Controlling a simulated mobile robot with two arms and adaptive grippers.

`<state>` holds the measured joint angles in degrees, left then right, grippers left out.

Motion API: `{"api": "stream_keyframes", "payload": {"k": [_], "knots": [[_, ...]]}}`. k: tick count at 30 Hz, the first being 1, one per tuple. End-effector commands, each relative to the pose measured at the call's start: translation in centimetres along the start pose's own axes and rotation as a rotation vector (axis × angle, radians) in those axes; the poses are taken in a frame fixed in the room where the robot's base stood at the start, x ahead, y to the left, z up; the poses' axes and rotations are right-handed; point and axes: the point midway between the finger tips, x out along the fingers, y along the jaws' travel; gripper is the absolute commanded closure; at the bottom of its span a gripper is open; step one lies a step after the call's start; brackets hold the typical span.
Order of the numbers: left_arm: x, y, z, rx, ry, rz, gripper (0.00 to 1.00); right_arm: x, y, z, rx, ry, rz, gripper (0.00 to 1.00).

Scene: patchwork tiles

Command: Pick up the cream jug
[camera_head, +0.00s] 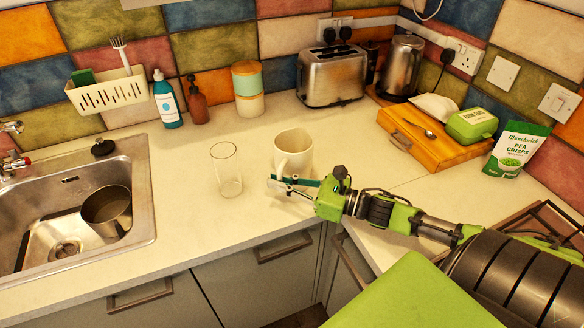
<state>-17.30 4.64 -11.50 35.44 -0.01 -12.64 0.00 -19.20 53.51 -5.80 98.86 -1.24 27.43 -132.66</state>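The cream jug (298,147) stands upright on the pale worktop, its handle on the near left side. My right gripper (279,182) reaches in from the right, low in front of the jug. Its fingertips are at the lower end of the handle, with a narrow gap between the fingers. I cannot tell whether they touch the handle or are around it. The fingers hide part of the jug's foot. My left gripper is not in view.
A clear glass (227,170) stands close to the left of the jug. The sink (140,205) with a pan (107,210) is further left. A toaster (332,75), a kettle (403,66) and a wooden board (432,145) are behind and right. The worktop's front is clear.

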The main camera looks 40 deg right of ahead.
Motion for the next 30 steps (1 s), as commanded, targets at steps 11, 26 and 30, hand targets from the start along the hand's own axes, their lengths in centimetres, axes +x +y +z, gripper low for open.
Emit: {"api": "stream_keyframes", "payload": {"k": [11,26,30], "knots": [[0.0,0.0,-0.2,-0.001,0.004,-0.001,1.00,0.1,0.0,0.5,-0.006,-0.006,0.003,1.00],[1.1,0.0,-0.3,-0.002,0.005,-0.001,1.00,0.0,0.1,3.5,-0.009,-0.007,0.004,1.00],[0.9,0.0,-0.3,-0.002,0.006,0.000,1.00,-0.3,1.3,4.8,-0.006,-0.006,0.004,1.00]]}}
